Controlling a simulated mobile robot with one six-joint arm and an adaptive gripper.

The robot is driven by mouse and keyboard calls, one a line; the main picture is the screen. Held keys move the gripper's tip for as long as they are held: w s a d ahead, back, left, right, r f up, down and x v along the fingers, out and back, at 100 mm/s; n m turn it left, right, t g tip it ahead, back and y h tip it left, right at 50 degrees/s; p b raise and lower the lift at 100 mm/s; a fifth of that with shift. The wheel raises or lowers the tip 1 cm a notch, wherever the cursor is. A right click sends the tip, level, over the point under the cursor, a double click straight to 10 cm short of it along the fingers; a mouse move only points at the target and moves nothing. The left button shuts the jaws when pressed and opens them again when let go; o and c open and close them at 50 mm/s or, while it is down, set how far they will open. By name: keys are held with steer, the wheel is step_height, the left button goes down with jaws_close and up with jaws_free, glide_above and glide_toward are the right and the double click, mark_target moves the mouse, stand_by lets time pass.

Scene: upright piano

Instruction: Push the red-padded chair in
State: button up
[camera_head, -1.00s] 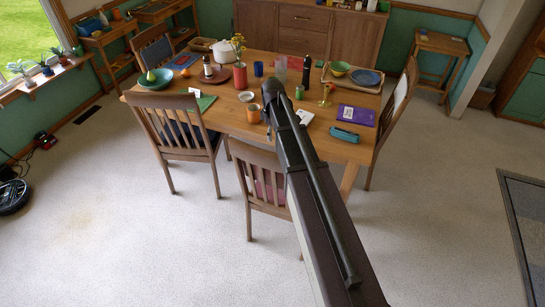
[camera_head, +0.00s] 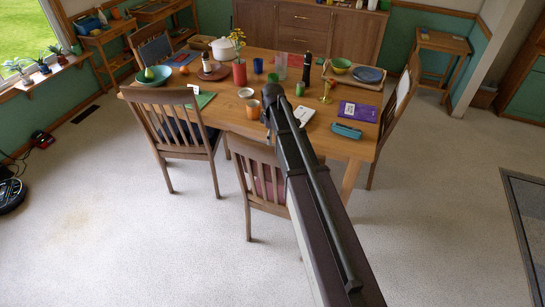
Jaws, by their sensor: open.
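The red-padded chair (camera_head: 241,158) stands upright at the near side of the wooden dining table (camera_head: 345,148), its slatted back toward me. Its red pad (camera_head: 262,184) shows between the slats, and its seat front is hidden by the back and my arm. My arm reaches from the bottom right over this chair. My gripper (camera_head: 268,122) is at the arm's far end, above the table's near edge and the chair back. It is open and looks empty, though the fingers are small and partly hidden by the arm. I cannot tell whether it touches the chair.
Another chair (camera_head: 165,105) with a dark pad stands to the left, and one (camera_head: 400,95) at the table's right end. The carpet (camera_head: 140,240) in front is clear.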

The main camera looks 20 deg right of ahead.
mark_target(273, 147)
steer(key=shift+f+b, duration=3.95)
steer(key=shift+f, duration=0.3)
jaws_close()
